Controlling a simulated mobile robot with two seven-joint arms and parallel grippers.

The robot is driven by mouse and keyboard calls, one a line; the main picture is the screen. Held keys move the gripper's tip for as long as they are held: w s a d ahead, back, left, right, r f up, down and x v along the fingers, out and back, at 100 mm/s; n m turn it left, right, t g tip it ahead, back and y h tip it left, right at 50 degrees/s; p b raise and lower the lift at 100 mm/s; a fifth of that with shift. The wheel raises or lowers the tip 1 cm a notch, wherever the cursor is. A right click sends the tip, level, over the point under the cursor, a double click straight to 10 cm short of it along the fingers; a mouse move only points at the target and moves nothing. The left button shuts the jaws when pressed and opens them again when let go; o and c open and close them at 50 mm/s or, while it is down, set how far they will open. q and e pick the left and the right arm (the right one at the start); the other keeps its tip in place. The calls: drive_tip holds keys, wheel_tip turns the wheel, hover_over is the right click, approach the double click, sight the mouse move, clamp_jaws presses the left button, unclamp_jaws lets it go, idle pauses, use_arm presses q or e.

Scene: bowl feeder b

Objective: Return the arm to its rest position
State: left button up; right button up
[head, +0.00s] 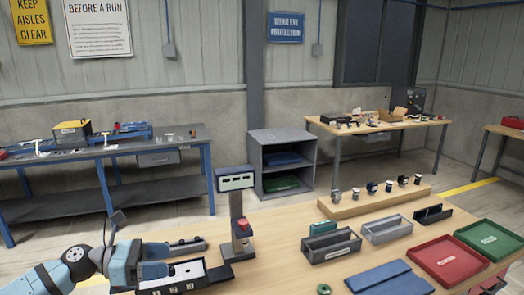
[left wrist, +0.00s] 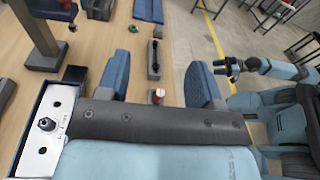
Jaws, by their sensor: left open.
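My left gripper (head: 176,258) is at the lower left of the head view, over the near left part of the wooden table. Its two fingers are spread, with nothing seen held between them. In the left wrist view the blue-padded fingers (left wrist: 158,82) stand apart, and the table edge and floor show beyond. A box with a white top panel (head: 190,270) is close by the gripper; it also shows at the left of the left wrist view (left wrist: 42,132). At the right of that view, what looks like my right gripper (left wrist: 228,70) is small; its jaw state is unclear.
A grey post with a red button (head: 243,225) stands just right of my left gripper. Grey bins (head: 331,246), blue plates (head: 390,279), a red tray (head: 447,260) and a green tray (head: 489,240) lie to the right. A wooden ledge (head: 375,202) holds several small parts.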

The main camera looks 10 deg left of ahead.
use_arm(q)
drive_tip(key=s+d+f+m+g+y, duration=0.1)
drive_tip(key=s+f+m+y, duration=0.75)
drive_tip(key=s+m, duration=0.55)
drive_tip(key=s+d+f+m+g+y, duration=0.1)
drive_tip(key=s+f+m+y, duration=0.6)
drive_tip(key=s+f+m, duration=0.6)
drive_tip(key=w+d+f+t+h+p, duration=0.2)
drive_tip(key=d+f+t, duration=0.4)
drive_tip(key=f, duration=0.3)
drive_tip(key=shift+w+d+n+t+h, duration=0.3)
drive_tip(key=shift+w+t+h, duration=0.3)
drive_tip(key=shift+w, duration=0.3)
use_arm(e)
drive_tip(key=shift+s+d+r, duration=0.15)
drive_tip(key=shift+s+r, duration=0.2)
drive_tip(key=shift+r, duration=0.25)
